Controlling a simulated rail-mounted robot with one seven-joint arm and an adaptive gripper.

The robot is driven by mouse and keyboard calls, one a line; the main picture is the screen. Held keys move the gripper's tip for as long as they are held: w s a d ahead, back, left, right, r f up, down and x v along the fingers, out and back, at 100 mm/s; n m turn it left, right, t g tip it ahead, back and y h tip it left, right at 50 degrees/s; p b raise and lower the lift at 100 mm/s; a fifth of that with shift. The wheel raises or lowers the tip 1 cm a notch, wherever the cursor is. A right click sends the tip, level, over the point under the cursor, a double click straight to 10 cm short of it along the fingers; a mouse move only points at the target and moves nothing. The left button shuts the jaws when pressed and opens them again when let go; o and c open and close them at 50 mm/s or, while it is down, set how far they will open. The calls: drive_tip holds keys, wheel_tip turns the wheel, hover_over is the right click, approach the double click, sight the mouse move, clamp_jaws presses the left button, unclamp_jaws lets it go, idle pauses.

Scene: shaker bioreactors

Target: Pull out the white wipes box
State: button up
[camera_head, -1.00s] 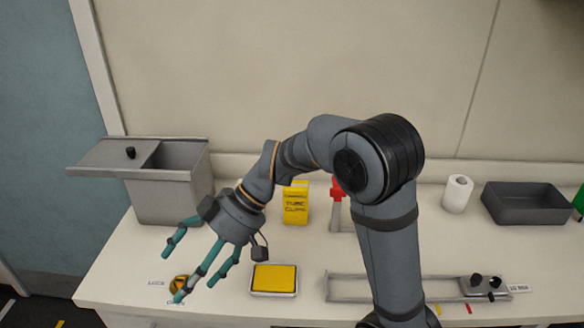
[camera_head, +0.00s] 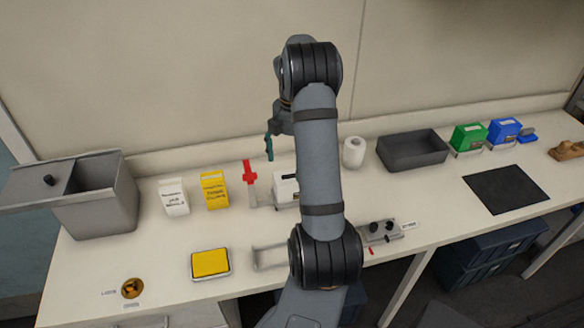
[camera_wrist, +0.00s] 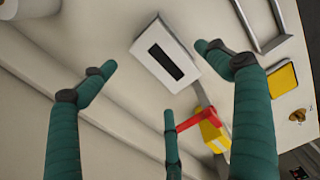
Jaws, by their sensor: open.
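The white wipes box (camera_head: 285,190) stands near the back of the counter, partly hidden behind my arm. In the wrist view the white box (camera_wrist: 160,52) shows a dark slot in its face and lies ahead between my spread fingers. My gripper (camera_head: 270,146) hangs above and behind the box, with part of it hidden by my arm. In the wrist view my gripper (camera_wrist: 165,85) is open and empty, with three teal fingers apart and none seen touching the box.
A red-topped item (camera_head: 249,173) stands left of the box, then a yellow carton (camera_head: 214,190) and a white carton (camera_head: 173,197). A white roll (camera_head: 354,152) and dark tray (camera_head: 413,150) stand right. A rail fixture (camera_head: 268,257) lies in front.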

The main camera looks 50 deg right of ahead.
wheel_tip(320, 180, down, 9)
drive_tip(key=shift+a+f+p, duration=0.1)
drive_tip(key=shift+f+p, duration=0.1)
drive_tip(key=shift+p, duration=0.5)
drive_tip(key=c, duration=0.3)
drive_tip(key=c, duration=1)
drive_tip(key=shift+r, duration=0.2)
drive_tip(key=shift+r+p, duration=0.4)
drive_tip(key=shift+p, duration=0.05)
drive_tip(key=shift+r, duration=0.25)
drive_tip(key=shift+r+p, duration=0.35)
drive_tip(key=shift+p, duration=0.1)
drive_tip(key=shift+r, duration=0.15)
